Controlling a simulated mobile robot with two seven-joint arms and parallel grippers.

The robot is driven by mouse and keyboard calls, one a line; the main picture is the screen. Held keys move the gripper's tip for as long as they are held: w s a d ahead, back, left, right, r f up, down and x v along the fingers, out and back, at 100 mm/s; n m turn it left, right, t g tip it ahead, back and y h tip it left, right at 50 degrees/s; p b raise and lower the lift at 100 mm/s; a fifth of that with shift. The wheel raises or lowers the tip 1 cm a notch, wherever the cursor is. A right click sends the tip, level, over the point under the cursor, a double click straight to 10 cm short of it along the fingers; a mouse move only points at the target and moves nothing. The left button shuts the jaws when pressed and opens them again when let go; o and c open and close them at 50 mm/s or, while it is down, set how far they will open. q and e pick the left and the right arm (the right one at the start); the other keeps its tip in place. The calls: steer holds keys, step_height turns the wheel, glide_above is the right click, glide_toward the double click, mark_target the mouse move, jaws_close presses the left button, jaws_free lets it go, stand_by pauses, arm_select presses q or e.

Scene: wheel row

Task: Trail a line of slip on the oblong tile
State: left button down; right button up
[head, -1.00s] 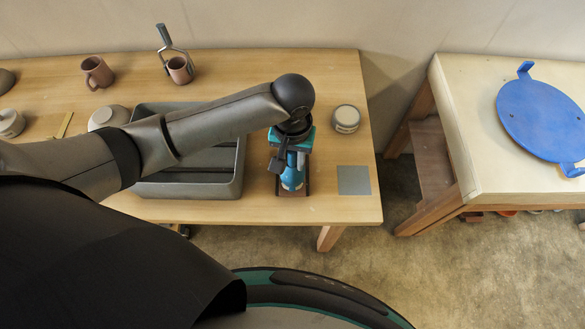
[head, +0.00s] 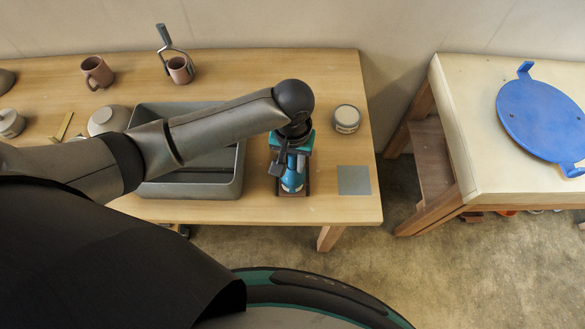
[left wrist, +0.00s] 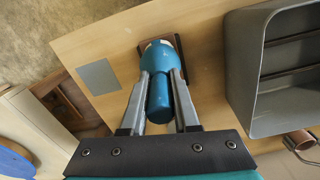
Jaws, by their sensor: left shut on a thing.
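My left gripper (head: 291,160) is shut on a blue bottle (head: 293,181). In the left wrist view both fingers (left wrist: 162,75) clasp the sides of the bottle (left wrist: 159,98), which has a pale band near its far end. A dark brown oblong tile (left wrist: 177,23) lies on the table behind the bottle in that view and is partly covered by it. In the head view only edges of the tile (head: 307,181) show around the bottle. The bottle's tip is hidden, so I cannot tell whether it touches the tile. My right gripper is not in view.
A grey tray (head: 238,188) stands left of the bottle. A flat grey square (head: 354,180) and a round lidded jar (head: 346,118) are to its right. Mugs (head: 97,73) and bowls (head: 106,119) stand farther left. A blue disc (head: 542,118) lies on a separate table.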

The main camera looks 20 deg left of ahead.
arm_select(q)
steer(key=shift+f, duration=0.3)
steer(key=shift+f, duration=0.25)
steer(key=w+a+r, duration=0.2)
steer(key=w, duration=0.5)
steer(key=shift+w, duration=0.35)
stand_by(0.5)
steer(key=shift+r, duration=0.2)
step_height(320, 180, up, 5)
steer(key=p, duration=0.6)
steer(key=shift+f, duration=0.1)
